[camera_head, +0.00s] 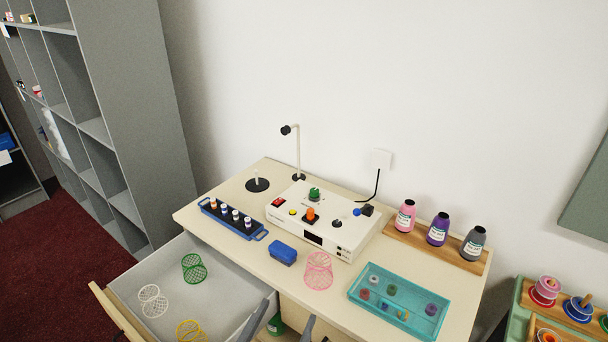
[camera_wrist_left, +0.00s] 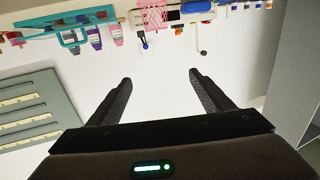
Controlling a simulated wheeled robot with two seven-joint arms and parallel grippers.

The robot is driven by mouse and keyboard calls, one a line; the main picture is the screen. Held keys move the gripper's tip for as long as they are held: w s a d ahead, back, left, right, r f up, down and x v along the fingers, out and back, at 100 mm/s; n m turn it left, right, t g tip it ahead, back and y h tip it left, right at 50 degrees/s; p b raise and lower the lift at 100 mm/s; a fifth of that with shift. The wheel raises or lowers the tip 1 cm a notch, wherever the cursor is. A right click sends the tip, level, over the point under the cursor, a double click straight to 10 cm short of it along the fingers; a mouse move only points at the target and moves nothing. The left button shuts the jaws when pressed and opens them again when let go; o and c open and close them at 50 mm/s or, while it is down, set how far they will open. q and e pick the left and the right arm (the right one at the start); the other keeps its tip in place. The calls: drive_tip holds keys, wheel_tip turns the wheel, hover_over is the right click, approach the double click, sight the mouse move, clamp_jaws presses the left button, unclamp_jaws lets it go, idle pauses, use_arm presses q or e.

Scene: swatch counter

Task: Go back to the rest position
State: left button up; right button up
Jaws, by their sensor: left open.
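My left gripper (camera_head: 290,312) shows at the bottom edge of the head view, with its two grey fingertips in front of the counter (camera_head: 330,294). In the left wrist view my left gripper (camera_wrist_left: 160,76) is open, with nothing between its fingers. Objects on the counter show upside down along the top of that view, apart from the fingertips. My right gripper is in neither view.
An open drawer (camera_head: 228,256) at left holds green, white and yellow mesh baskets. The counter bears a white device (camera_head: 290,238), a pink mesh basket (camera_head: 318,272), a blue block (camera_head: 283,252), a teal tray (camera_head: 452,299) and bottles on a board (camera_head: 396,233).

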use_arm(q)
wheel_tip(320, 180, down, 23)
drive_tip(key=s+a+g+y, duration=0.1)
drive_tip(key=a+g+y, duration=0.1)
drive_tip(key=g, duration=0.2)
drive_tip(key=s+a+f+g+y+b, duration=0.15)
drive_tip(key=s+f, duration=0.25)
drive_tip(key=f, duration=0.5)
drive_tip(key=s+a+f+g, duration=0.3)
drive_tip(key=s+f, duration=0.1)
drive_tip(key=f, duration=0.5)
drive_tip(key=s+a+f+g+y, duration=0.1)
drive_tip(key=s+a+f, duration=0.4)
drive_tip(key=s, duration=0.6)
drive_tip(key=s+a+f+n+g, duration=0.1)
drive_tip(key=s+a+f+g, duration=0.3)
drive_tip(key=s+f, duration=0.6)
drive_tip(key=s+a+f+g+y, duration=0.1)
drive_tip(key=s+a+f+g, duration=0.1)
drive_tip(key=s+a+f, duration=0.4)
drive_tip(key=s+f, duration=0.2)
drive_tip(key=s, duration=0.3)
drive_tip(key=shift+s+n+y, duration=0.3)
drive_tip(key=shift+n+y, duration=0.05)
drive_tip(key=shift+n, duration=0.05)
drive_tip(key=shift+o, duration=0.9)
drive_tip(key=shift+g, duration=0.25)
drive_tip(key=shift+w, duration=0.1)
